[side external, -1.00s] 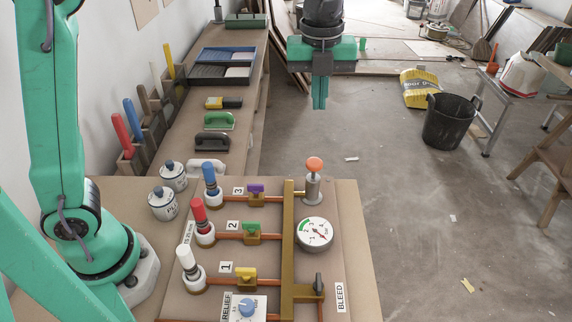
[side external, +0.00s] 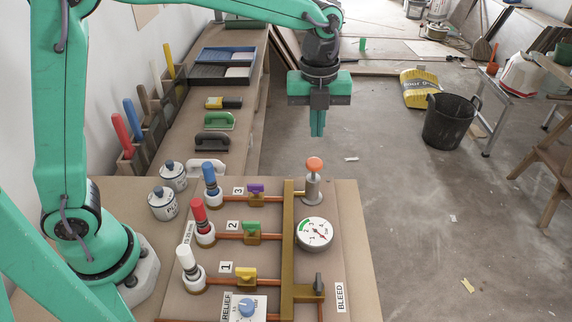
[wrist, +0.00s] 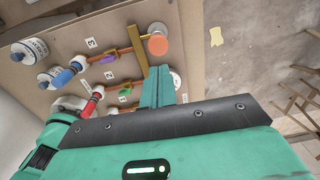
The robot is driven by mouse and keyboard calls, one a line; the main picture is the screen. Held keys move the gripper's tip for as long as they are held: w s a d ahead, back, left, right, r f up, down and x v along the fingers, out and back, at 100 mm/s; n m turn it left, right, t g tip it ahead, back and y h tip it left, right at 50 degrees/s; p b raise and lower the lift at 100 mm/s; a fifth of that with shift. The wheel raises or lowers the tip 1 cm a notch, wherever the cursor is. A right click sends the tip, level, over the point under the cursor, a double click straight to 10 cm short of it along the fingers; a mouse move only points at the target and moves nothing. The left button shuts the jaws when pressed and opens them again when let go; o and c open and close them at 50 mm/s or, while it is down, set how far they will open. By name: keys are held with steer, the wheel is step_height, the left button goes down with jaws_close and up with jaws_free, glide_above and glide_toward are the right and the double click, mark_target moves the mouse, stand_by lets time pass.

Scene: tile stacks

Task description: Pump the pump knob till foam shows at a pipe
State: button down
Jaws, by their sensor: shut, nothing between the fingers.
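The pump knob (side external: 314,164) is an orange cap on a grey metal post at the far right of the pipe board. It also shows in the wrist view (wrist: 158,45), just beyond my fingertips. My gripper (side external: 317,133) is shut and empty, pointing down, a little above the knob and apart from it. Three capped pipes stand at the left of the board: blue (side external: 209,170), red (side external: 199,210) and white (side external: 184,257). No foam shows at any of them. A gauge (side external: 314,233) sits in front of the knob.
Purple (side external: 255,189), green (side external: 251,227) and yellow (side external: 246,273) valve handles sit on the pipes. A relief dial (side external: 246,307) and bleed lever (side external: 319,284) are at the front. Two round cans (side external: 163,203) stand left. The floor at right holds a black bucket (side external: 450,122).

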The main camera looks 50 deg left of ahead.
mark_target(314, 163)
steer(key=f, duration=0.7)
steer(key=shift+w+a+f, duration=0.15)
steer(key=shift+w+f, duration=0.05)
steer(key=shift+f, duration=1.6)
steer(key=shift+s, duration=0.1)
steer(key=shift+r, duration=0.15)
step_height(314, 163, up, 14)
steer(key=shift+s+d+r, duration=0.15)
steer(key=shift+s+d, duration=0.05)
steer(key=shift+d, duration=0.1)
steer(key=shift+a, duration=0.1)
stand_by(0.3)
